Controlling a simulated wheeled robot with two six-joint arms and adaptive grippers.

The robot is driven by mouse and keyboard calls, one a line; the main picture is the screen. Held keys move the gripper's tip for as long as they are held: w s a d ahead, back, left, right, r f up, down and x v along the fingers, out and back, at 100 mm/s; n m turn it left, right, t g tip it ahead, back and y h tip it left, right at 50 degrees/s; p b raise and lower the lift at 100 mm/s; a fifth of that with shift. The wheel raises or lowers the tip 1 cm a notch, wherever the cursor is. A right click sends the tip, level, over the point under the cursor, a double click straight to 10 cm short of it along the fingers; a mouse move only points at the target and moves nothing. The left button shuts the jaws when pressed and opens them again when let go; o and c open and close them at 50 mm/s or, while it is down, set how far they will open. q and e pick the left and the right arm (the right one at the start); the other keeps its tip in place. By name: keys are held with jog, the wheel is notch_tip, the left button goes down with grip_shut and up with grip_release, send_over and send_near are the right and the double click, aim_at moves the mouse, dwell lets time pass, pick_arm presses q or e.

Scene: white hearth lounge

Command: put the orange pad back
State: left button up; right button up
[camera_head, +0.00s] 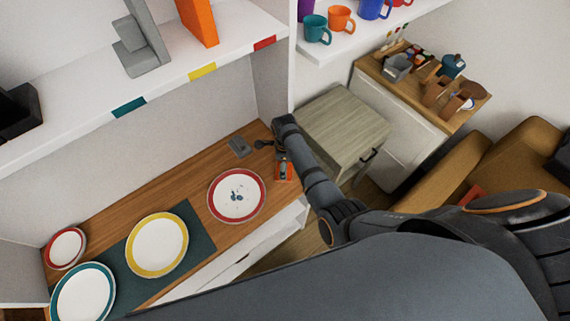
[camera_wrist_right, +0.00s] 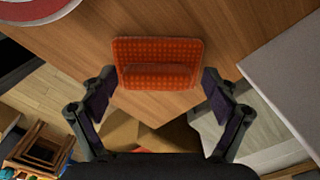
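The orange pad (camera_head: 284,169) lies on the wooden counter, to the right of the red-rimmed plate, near the counter's front edge. In the right wrist view the pad (camera_wrist_right: 158,50) is a dimpled orange rectangle with a raised bar. My right gripper (camera_head: 270,144) is over the counter at the pad. In its wrist view the gripper (camera_wrist_right: 158,82) is open, with its purple-lined fingertips on either side of the pad's lower edge and gaps at both sides. I cannot tell its height over the pad. My left gripper is not in view.
A small grey item (camera_head: 240,147) lies behind the pad. The red-rimmed plate (camera_head: 236,195), with dark specks, is left of it; a yellow-rimmed plate (camera_head: 157,245) stands on a dark mat. A shelf (camera_head: 165,88) overhangs the counter. A grey-wood cabinet (camera_head: 345,120) stands to the right.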

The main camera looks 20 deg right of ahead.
jog(key=shift+a+r, duration=0.1)
jog(key=shift+r, duration=0.15)
notch_tip(320, 180, up, 7)
jog(key=p, duration=0.7)
jog(key=shift+f, duration=0.15)
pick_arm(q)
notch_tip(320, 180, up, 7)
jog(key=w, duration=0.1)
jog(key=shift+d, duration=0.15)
pick_arm(e)
notch_tip(320, 180, up, 5)
jog(key=shift+r, duration=0.1)
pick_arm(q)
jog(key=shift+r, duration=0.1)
